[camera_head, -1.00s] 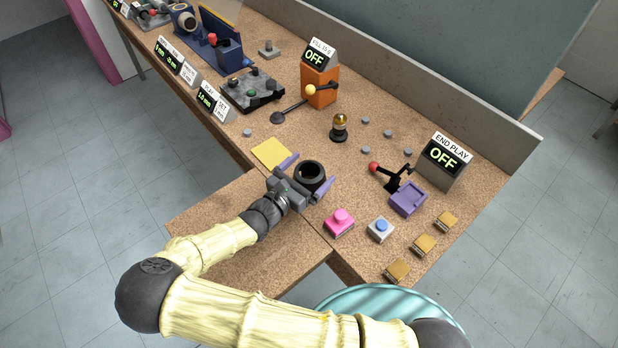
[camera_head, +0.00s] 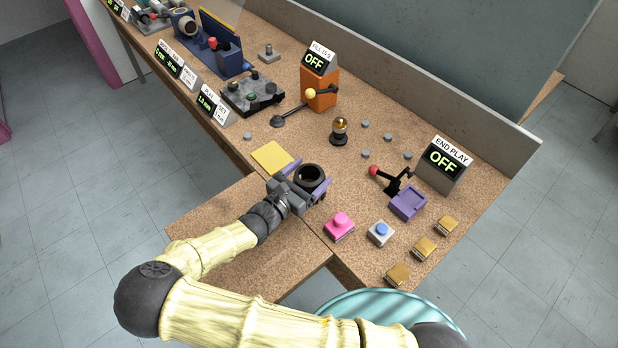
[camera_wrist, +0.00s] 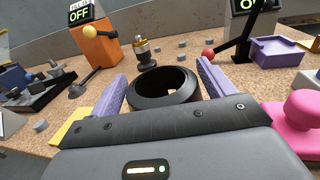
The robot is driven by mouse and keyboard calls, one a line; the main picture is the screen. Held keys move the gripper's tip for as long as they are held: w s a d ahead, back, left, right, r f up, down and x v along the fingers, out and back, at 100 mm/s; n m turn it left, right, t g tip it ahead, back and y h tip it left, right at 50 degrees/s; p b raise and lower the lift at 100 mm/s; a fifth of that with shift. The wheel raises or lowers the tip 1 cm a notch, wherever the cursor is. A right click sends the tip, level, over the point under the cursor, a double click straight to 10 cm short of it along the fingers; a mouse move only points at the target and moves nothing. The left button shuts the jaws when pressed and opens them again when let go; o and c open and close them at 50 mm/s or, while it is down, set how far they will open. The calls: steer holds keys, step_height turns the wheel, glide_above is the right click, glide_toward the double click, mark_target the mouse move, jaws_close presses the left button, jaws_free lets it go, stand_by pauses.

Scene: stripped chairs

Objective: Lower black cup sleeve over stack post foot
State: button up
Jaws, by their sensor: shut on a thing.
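The black cup sleeve (camera_head: 309,187) is an open, hollow ring standing upright between the purple fingers of my gripper (camera_head: 309,176). In the wrist view the sleeve (camera_wrist: 168,104) has a finger on either side, and my gripper (camera_wrist: 163,76) is shut on it. I cannot tell whether its underside touches the table. The stack post (camera_head: 339,131) stands upright beyond the sleeve, apart from it, with a brass-coloured upper part and a dark round foot (camera_head: 338,140). The post also shows in the wrist view (camera_wrist: 146,52), just behind the sleeve.
A yellow pad (camera_head: 271,156) lies left of my gripper. A pink button (camera_head: 339,225), a blue button (camera_head: 380,232) and a purple tray (camera_head: 408,203) stand to the right. An orange box (camera_head: 319,88) with a lever is behind. Small grey discs lie around the post.

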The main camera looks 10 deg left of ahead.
step_height(320, 180, up, 10)
stand_by(0.4)
steer(key=shift+f, duration=0.1)
step_height(320, 180, up, 5)
steer(key=p, duration=0.8)
glide_above(339, 122)
steer(key=shift+w+d+y, duration=0.1)
steer(key=shift+w+y, duration=0.15)
steer(key=shift+y, duration=0.05)
steer(key=shift+f, duration=0.2)
steer(key=shift+f+b, duration=3.5)
steer(key=shift+f, duration=2.35)
steer(key=shift+f+b, duration=0.6)
steer(key=shift+f, duration=0.65)
